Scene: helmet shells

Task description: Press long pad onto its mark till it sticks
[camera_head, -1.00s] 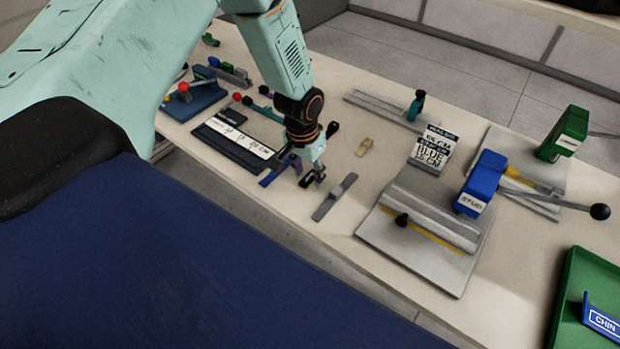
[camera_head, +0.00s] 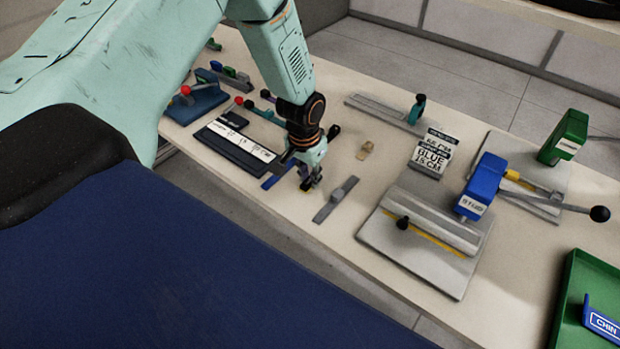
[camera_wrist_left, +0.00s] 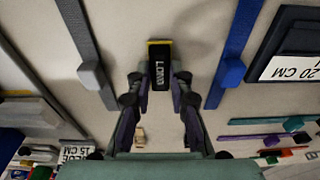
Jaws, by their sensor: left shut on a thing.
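My left gripper (camera_head: 308,172) points down at the table, between a blue strip and a grey strip. In the left wrist view the fingers (camera_wrist_left: 160,90) close on both sides of the pad. In the head view the pad is small and partly hidden by the fingers. I cannot tell whether it touches the table, and its mark cannot be made out. My right gripper is out of view.
A grey strip with a slider (camera_head: 336,198) lies right of the gripper, and a blue strip (camera_head: 279,173) lies left. A black board (camera_head: 237,152) is farther left. A small tan block (camera_head: 365,150) lies behind. A grey plate with a blue STUD press (camera_head: 482,187) stands right.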

